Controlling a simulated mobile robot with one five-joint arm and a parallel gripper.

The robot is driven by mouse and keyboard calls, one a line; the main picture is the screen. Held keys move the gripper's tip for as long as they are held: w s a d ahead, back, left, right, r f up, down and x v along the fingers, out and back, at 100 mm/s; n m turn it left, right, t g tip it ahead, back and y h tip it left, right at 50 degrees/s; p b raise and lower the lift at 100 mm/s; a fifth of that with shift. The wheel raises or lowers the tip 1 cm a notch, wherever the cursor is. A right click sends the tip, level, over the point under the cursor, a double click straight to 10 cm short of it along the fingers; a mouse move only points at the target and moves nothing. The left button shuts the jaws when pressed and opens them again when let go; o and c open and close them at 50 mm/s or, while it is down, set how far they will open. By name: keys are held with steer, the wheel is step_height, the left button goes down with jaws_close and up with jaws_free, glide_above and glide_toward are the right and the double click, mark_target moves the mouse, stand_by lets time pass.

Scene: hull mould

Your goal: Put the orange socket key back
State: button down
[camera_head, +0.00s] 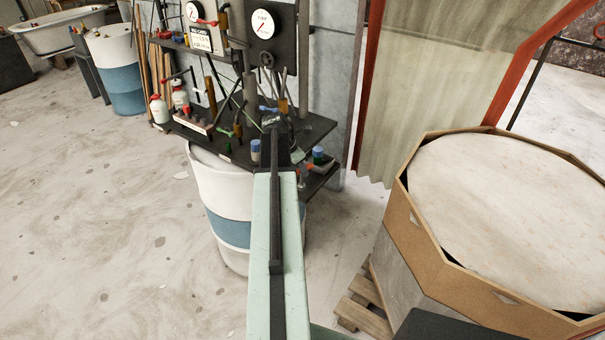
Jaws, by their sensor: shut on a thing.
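My pale green arm reaches up from the bottom middle to a dark bench. My gripper (271,124) is at its far end, over the bench top, small and partly hidden by the arm. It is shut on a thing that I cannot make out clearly. I cannot pick out the orange socket key for certain. A blue cross-handle (268,108) and an orange-brown grip (283,105) show close by the gripper. A green cross-handle (225,132) is to the left, and a red one (207,22) is higher up by the gauges.
The dark bench (316,128) is crowded with upright rods, bottles (180,95) and a blue-topped jar (255,150). A gauge panel (263,24) stands behind. A white and blue drum (225,205) is below. A large octagonal mould (440,250) fills the right. Floor at left is clear.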

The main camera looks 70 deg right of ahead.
steer(key=shift+f, duration=0.1)
steer(key=c, duration=1.4)
jaws_free()
steer(key=shift+o, duration=0.2)
steer(key=p+v, duration=1.1)
steer(key=v, duration=0.1)
steer(key=shift+r, duration=0.25)
